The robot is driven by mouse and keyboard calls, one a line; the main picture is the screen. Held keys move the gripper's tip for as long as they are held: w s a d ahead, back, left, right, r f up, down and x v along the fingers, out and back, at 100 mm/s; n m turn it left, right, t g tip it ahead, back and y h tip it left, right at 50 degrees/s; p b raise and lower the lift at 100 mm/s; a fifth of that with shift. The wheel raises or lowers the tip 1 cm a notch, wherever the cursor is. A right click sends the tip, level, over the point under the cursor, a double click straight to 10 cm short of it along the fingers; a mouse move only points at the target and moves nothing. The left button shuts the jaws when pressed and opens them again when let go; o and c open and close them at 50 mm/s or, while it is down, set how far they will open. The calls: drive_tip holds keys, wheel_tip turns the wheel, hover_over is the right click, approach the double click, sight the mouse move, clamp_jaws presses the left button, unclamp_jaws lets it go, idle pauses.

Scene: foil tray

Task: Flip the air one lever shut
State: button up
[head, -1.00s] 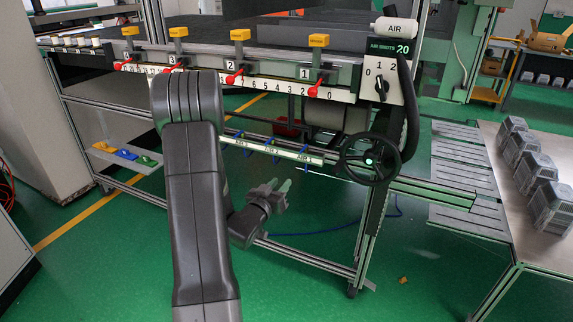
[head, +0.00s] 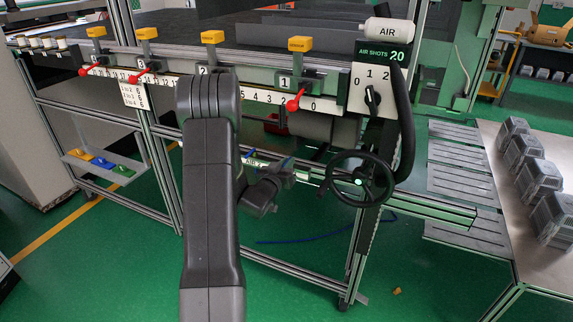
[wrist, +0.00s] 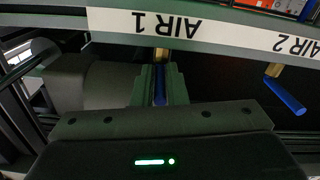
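The "AIR 1" label (wrist: 165,24) is upside down on a white strip across the top of the wrist view. Below it, the air one lever (wrist: 160,85) shows as a narrow blue bar with a brass stem above. My gripper (wrist: 161,84) has its green fingers close on either side of this lever. I cannot tell whether they touch it. In the head view my gripper (head: 290,172) is at the label rail under the bench, left of the handwheel, and the air one lever cannot be made out.
The air two lever (wrist: 286,95), also blue, hangs at an angle on the right of the wrist view. In the head view a black handwheel (head: 334,190) stands close right of my gripper. Red levers (head: 295,103) line the bench edge above.

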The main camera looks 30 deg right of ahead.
clamp_jaws()
drive_tip(key=shift+f+b, duration=0.1)
drive_tip(key=shift+b, duration=0.4)
drive_tip(key=shift+s+d+f+b, duration=0.1)
drive_tip(key=shift+b, duration=0.4)
drive_tip(key=n+t+y+b, duration=0.1)
drive_tip(key=n+y+b, duration=0.1)
drive_tip(key=b, duration=0.1)
drive_tip(key=d+n+t+y+b, duration=0.1)
drive_tip(key=t+y+b, duration=0.1)
drive_tip(key=b, duration=0.2)
drive_tip(key=n+t+y+b, duration=0.1)
drive_tip(key=n+y+b, duration=0.1)
drive_tip(key=b, duration=0.2)
drive_tip(key=shift+s+d+n+t+y, duration=0.15)
drive_tip(key=shift+s+n+t+y, duration=0.15)
drive_tip(key=shift+s+t+y, duration=0.1)
drive_tip(key=shift+r+y+b, duration=0.25)
drive_tip(key=shift+y+b, duration=0.15)
drive_tip(key=shift+y, duration=0.1)
